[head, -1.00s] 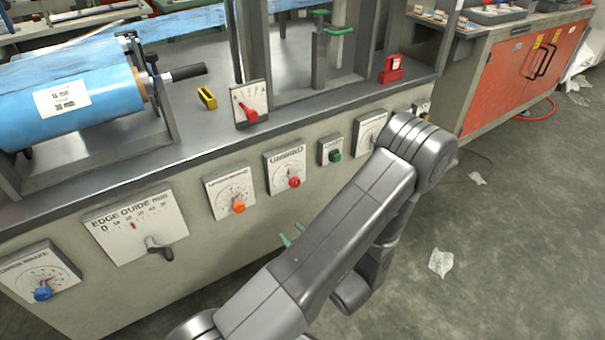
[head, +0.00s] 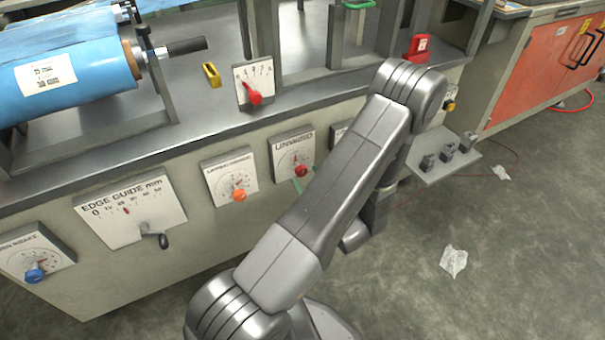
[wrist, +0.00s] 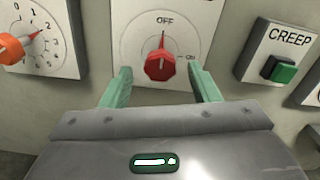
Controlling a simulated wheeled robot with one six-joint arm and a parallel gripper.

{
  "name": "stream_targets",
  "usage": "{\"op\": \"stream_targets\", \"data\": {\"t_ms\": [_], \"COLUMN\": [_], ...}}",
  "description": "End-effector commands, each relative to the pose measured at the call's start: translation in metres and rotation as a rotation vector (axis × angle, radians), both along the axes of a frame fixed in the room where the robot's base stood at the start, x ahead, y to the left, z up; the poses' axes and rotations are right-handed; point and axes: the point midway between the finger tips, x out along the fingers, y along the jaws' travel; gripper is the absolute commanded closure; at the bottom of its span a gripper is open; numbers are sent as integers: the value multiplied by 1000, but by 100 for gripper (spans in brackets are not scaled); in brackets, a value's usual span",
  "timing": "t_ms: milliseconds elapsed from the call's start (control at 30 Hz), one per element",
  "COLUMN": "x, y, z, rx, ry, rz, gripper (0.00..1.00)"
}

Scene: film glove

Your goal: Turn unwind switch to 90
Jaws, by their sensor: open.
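The unwind switch is a red knob (head: 301,170) on a white plate labelled UNWIND (head: 291,152) on the machine's front panel. In the wrist view the red knob (wrist: 160,67) has its pointer up towards OFF, with another mark at its lower right. My gripper (wrist: 161,70) is open, with one green finger on each side of the knob and a gap at both sides. I cannot tell how deep the fingers reach around it. In the head view a green finger (head: 296,186) shows just below the knob; my arm hides the rest of the gripper.
A dial with an orange knob (head: 239,195) sits left of the switch. A green CREEP button (wrist: 280,69) is close on its right. The edge guide plate (head: 130,209) with a dark lever is further left. A grey shelf (head: 437,168) juts out at the right.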

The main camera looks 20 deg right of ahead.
Motion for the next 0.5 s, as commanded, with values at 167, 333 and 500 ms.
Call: {"op": "stream_targets", "data": {"t_ms": [167,333,500], "x": [22,31,32], "y": [2,2,2], "z": [0,0,0], "rx": [-1,-1,0], "ry": [0,0,0], "rz": [1,-1,-1], "gripper": [45,45,45]}}
